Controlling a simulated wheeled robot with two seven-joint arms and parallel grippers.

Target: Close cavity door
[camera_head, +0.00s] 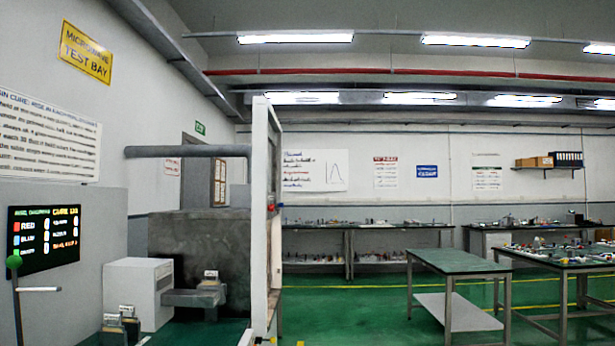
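The cavity door looks to be the tall white panel (261,220) left of the middle. I see it nearly edge-on, standing upright and apparently swung out toward me. Behind and left of it is a dark grey box-shaped cavity housing (190,240). A grey duct (187,151) runs across above the housing. The door hides part of the housing's right side, and I cannot see the cavity's inside. Neither of my grippers is in view.
A white box unit (135,290) and a grey block (195,297) stand in front of the housing. A green-knobbed lever (13,262) is at the left edge, near a display (43,240). A green-topped table (455,261) stands right, with open green floor (350,310) between.

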